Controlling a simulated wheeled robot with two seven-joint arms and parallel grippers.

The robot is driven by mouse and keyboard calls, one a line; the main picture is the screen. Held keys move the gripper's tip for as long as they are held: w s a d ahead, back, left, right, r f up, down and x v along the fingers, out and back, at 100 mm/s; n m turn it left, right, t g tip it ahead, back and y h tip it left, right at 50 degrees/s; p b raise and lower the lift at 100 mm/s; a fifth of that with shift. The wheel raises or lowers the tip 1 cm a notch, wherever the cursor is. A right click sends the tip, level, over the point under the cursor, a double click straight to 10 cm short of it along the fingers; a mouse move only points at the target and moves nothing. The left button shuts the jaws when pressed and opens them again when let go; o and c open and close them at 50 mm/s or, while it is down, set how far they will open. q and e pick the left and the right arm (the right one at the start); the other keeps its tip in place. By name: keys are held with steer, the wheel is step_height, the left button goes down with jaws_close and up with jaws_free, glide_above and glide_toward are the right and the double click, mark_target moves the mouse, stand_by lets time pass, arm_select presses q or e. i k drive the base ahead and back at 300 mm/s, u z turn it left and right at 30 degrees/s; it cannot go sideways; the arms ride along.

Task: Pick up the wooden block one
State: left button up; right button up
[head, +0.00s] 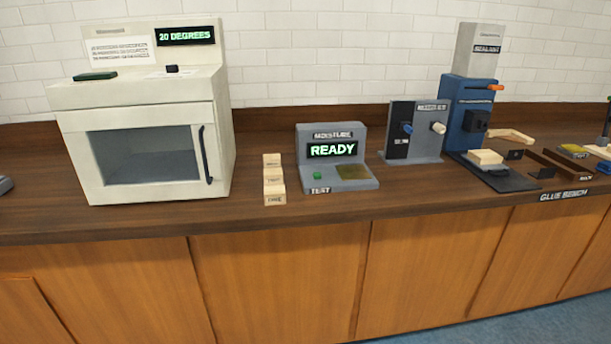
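Three small pale wooden blocks stand in a row on the counter, running from front to back: a front block (274,197), a middle block (273,180) and a back block (271,160). Each has a dark label on its front face. The lettering is too small to read surely, so I cannot tell which is block one. The blocks are close together and upright. Neither of my grippers shows in the head view.
A white oven (150,120) marked 20 DEGREES stands left of the blocks. A grey moisture tester (336,160) reading READY stands to their right. Further right are a grey device (418,130), a blue sealant press (470,100) and the glue bench. Counter in front is clear.

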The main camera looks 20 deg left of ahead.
mark_target(276, 193)
steer(key=u, duration=0.7)
steer(key=i, duration=1.05)
steer(key=u, duration=1.25)
steer(key=i, duration=0.15)
steer(key=u, duration=0.15)
